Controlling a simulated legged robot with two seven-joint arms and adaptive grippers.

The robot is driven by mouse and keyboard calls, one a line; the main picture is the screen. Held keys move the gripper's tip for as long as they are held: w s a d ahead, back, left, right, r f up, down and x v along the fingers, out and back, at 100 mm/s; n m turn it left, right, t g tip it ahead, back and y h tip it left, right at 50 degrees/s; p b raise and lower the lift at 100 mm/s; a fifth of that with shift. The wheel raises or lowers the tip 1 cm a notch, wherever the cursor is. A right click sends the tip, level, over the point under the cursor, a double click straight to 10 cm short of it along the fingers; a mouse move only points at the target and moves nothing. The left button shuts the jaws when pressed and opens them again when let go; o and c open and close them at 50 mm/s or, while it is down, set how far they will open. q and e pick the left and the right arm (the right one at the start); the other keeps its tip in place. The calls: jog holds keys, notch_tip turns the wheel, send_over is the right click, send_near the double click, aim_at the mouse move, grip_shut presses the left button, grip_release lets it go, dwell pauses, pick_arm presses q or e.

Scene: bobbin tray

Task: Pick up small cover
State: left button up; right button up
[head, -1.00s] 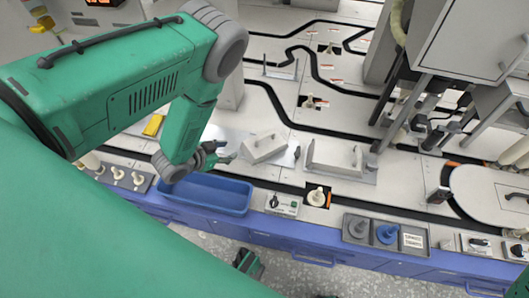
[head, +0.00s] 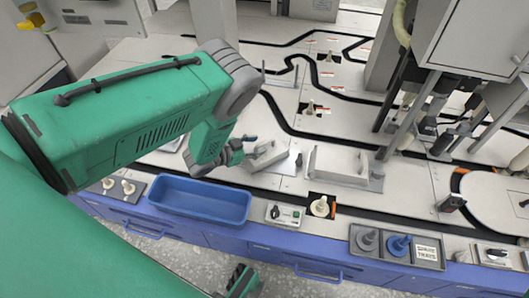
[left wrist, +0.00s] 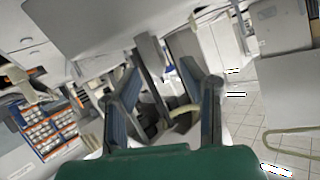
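A small light-grey cover (head: 268,156) lies at an angle on a flat metal plate, behind and right of the blue tray. My left gripper (head: 247,150) is right at the cover's left end in the head view, its fingers apart. I cannot tell whether they touch it. In the left wrist view the two fingers (left wrist: 167,85) stand wide apart. A grey slab with a narrow strip comes down between them; I cannot tell for sure that it is the cover.
A blue tray (head: 202,198) sits empty at the bench front. A longer grey cover (head: 341,166) stands right of the small one. A switch box (head: 284,214), a cream bobbin (head: 320,206) and a spare tray unit (head: 397,246) line the front edge. A grey cabinet stands at right.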

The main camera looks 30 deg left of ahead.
aim_at(267, 142)
pick_arm(q)
jog(key=b+x, duration=0.1)
jog(key=x, duration=0.2)
jog(key=shift+f, duration=0.1)
jog(key=shift+w+d+b, duration=0.2)
jog(key=shift+w+b, duration=0.1)
jog(key=shift+w, duration=0.05)
pick_arm(e)
notch_tip(267, 142, down, 2)
jog(key=shift+d+f, duration=0.15)
jog(key=shift+f, duration=0.05)
pick_arm(q)
grip_shut()
notch_tip(267, 142, up, 10)
jog(key=p, duration=0.5)
jog(key=shift+f, duration=0.25)
pick_arm(e)
notch_tip(267, 142, up, 5)
pick_arm(q)
jog(key=f+b, duration=0.1)
jog(key=f, duration=0.1)
jog(key=f+b, duration=0.4)
jog(key=f, duration=0.1)
jog(key=shift+w+d, duration=0.15)
jog(key=shift+d, duration=0.1)
jog(key=shift+w+d+f+h, duration=0.1)
jog(key=shift+f+h, duration=0.2)
jog(key=shift+f, duration=0.65)
pick_arm(e)
jog(key=shift+f, duration=2.55)
